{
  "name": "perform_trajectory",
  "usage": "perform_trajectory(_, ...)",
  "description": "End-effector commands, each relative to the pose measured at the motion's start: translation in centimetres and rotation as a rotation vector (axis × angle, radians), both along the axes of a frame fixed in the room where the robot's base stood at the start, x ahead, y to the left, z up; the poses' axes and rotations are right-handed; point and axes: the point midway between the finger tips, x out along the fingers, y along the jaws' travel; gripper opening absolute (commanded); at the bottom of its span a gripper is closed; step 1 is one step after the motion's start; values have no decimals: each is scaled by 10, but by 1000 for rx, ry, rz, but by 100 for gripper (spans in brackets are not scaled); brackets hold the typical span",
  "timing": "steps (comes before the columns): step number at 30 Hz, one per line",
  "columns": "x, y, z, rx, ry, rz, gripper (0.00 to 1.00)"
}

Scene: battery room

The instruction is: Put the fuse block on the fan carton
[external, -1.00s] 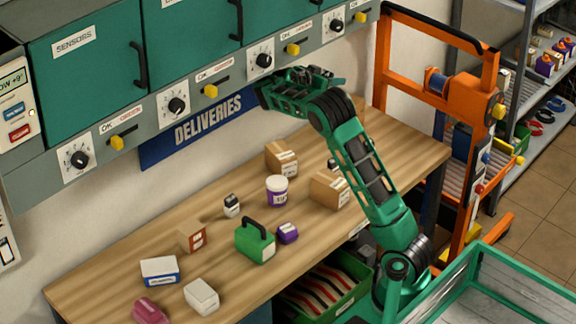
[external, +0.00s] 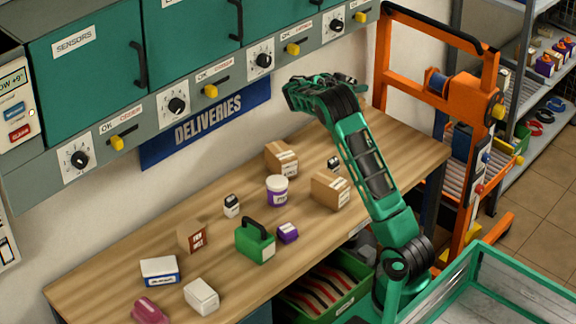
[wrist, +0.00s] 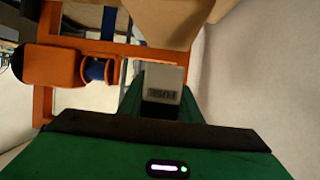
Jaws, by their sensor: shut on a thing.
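My gripper (external: 357,81) is raised above the back right of the bench, beside the wall. In the wrist view it is shut on a grey-white block with a barcode label (wrist: 162,88), which looks like the fuse block. This block cannot be made out in the external view. A small brown carton (external: 190,236) with a red-brown label, apparently reading FAN, sits at the left of the bench, far from my gripper. Its top looks bare.
An orange frame (external: 437,73) rises at the right. A tan surface (wrist: 160,20) is close in the wrist view.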

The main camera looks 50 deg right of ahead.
Motion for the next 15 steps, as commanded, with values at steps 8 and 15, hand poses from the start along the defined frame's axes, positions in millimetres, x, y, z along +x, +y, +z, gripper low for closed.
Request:
perform_trajectory(8, 0, 0, -31, -1, 1, -1, 7)
perform_trajectory(15, 0, 0, -31, -1, 0, 0, 7)
